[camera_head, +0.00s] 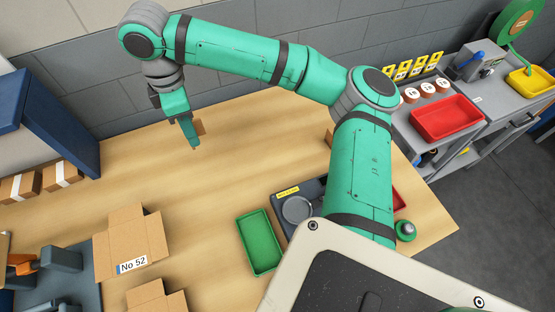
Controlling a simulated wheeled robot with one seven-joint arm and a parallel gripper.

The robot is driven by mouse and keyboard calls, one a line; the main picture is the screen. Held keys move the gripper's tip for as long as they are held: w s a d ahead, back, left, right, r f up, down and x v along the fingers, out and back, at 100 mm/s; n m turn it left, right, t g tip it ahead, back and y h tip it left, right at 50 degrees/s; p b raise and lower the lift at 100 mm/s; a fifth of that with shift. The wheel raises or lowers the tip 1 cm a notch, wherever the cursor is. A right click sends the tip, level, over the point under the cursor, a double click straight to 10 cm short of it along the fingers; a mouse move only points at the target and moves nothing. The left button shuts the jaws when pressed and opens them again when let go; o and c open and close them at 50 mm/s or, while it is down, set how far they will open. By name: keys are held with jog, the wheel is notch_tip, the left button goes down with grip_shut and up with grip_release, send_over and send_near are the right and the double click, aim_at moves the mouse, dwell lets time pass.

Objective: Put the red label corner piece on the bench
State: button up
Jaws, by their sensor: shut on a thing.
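My gripper (193,142) points down over the back part of the wooden bench (215,200). It is shut on a small brown piece (200,127), mostly hidden behind the fingers. No red label shows on this piece, and I cannot tell whether it touches the bench. A brown cardboard piece marked "No 52" (128,240) with a blue-edged label lies at the front left. Another brown piece (148,294) is cut off by the lower edge. A further brown thing (329,138) is partly hidden behind my arm.
A green tray (259,243) and a dark scale (299,209) stand at the front right. A blue-and-grey fixture (62,258) is at the lower left. A grey wall (100,75) backs the bench. A cart with a red tray (447,118) stands right. The bench's middle is clear.

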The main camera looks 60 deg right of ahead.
jog(key=w+d+f, duration=0.1)
jog(key=d+f, duration=0.2)
jog(key=d, duration=0.1)
jog(key=w+d+f, duration=0.1)
jog(key=d+f, duration=0.2)
jog(key=d, duration=0.1)
jog(key=w+d+f, duration=0.1)
jog(key=d+f, duration=0.2)
jog(key=d, duration=0.2)
jog(key=shift+w+f, duration=0.15)
jog(key=shift+d+f, duration=0.15)
jog(key=shift+f, duration=0.8)
jog(key=shift+d+f, duration=0.15)
jog(key=shift+f, duration=0.75)
jog(key=shift+f, duration=0.1)
jog(key=o, duration=1)
jog(key=shift+w, duration=0.1)
